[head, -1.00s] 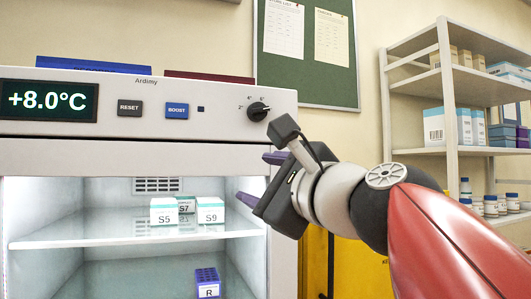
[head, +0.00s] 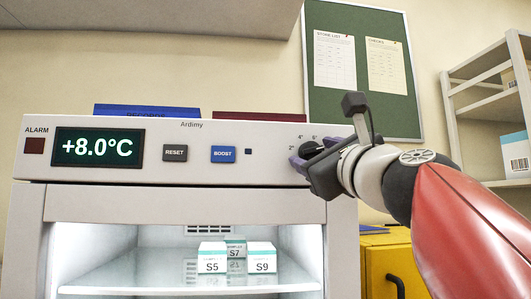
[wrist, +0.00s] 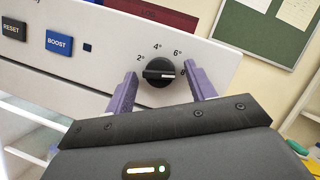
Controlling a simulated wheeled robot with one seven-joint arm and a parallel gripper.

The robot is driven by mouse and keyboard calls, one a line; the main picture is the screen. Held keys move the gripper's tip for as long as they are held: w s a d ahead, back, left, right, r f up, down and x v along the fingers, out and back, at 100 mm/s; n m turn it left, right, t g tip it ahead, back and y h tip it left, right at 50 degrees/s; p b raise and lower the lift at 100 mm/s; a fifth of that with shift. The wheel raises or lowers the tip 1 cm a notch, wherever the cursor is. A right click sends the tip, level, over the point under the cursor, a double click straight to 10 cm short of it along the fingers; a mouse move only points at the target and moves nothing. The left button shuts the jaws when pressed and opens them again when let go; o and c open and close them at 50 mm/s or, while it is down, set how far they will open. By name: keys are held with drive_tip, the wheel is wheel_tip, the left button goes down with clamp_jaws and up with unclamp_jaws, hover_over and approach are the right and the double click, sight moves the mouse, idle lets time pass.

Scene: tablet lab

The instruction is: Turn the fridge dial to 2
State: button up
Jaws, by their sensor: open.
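The fridge dial (wrist: 159,72) is a round black knob on the white front panel, with marks 2°, 4°, 6° and 8° around it. In the wrist view its white pointer line points right, toward the 8° mark. My gripper (wrist: 158,85) is open, with one purple finger on each side of the dial and a gap showing on both sides. In the head view my gripper (head: 305,160) is at the panel and covers much of the dial. The fridge display (head: 97,147) reads +8.0°C.
The RESET button (head: 175,153) and BOOST button (head: 223,154) are left of the dial on the same panel. Boxes S5 (head: 212,262), S7 and S9 (head: 262,263) stand on the lit shelf below. A yellow cabinet (head: 388,265) is at the right.

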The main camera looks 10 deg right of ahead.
drive_tip(key=c, duration=1)
drive_tip(key=shift+o, duration=0.2)
